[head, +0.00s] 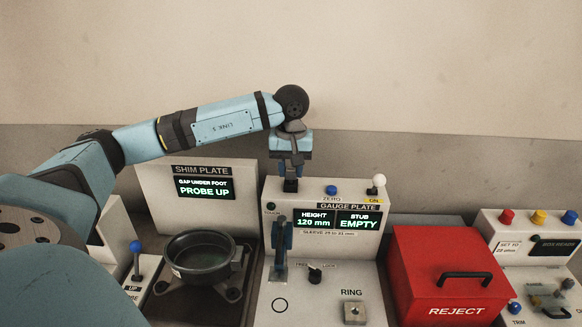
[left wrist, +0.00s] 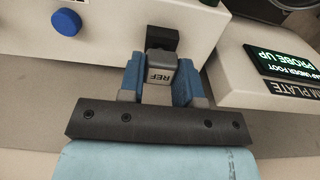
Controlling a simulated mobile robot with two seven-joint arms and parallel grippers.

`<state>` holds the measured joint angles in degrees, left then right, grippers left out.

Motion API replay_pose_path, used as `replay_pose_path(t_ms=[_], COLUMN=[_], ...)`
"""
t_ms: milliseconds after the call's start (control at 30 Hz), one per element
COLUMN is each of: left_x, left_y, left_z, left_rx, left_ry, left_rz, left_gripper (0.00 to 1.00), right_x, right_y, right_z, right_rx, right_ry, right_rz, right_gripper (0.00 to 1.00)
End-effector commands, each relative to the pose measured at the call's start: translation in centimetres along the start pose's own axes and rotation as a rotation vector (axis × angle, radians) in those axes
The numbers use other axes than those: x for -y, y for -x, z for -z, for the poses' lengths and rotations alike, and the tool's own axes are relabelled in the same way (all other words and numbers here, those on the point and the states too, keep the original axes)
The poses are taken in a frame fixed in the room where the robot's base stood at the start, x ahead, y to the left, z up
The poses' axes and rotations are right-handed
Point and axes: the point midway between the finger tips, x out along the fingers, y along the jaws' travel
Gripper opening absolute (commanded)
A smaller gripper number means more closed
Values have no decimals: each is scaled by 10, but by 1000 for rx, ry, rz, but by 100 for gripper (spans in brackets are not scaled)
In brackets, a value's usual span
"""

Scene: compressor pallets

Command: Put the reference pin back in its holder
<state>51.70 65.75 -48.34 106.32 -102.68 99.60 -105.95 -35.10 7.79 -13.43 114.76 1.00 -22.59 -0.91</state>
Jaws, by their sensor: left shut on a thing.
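My left gripper (head: 291,170) is shut on the reference pin, above the top of the gauge plate unit near its left back corner. In the left wrist view the pin (left wrist: 160,68) is a grey block marked REF, held between the two blue fingers (left wrist: 160,82). A black block (left wrist: 162,40), which looks like the holder, is right at the pin's far end; it also shows below the fingers in the head view (head: 290,186). I cannot tell how far the pin sits in it. My right gripper is not in view.
The gauge plate unit (head: 265,290) reads height 120 mm and stub EMPTY. A blue button (head: 331,190) and a white-knobbed lever (head: 378,181) stand to the gripper's right. The shim plate panel (head: 150,185) is at the left, with a dark round pan (head: 200,256). A red reject box (head: 440,265) stands right.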

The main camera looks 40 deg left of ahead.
Motion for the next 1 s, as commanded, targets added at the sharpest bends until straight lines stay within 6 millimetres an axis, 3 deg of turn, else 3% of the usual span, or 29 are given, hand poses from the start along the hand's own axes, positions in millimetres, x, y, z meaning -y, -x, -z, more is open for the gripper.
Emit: replay_pose_path(t_ms=[600, 633, 733, 767, 1000], left_x=[0, 0, 0, 0, 0], left_y=[-16, -16, -15, -15, -16], left_z=[0, 0, 0, 0, 0], left_rx=[0, 0, 0, 0, 0], left_ry=[0, 0, 0, 0, 0], left_rz=[0, -1, 0, 0, 0], left_gripper=[0, 34, 57, 61, 61], right_x=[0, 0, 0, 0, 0], right_y=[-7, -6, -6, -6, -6], right_z=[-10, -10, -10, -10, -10], right_rx=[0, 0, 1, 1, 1], right_ry=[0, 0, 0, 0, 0], right_rz=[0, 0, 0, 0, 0], right_gripper=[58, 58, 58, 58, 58])
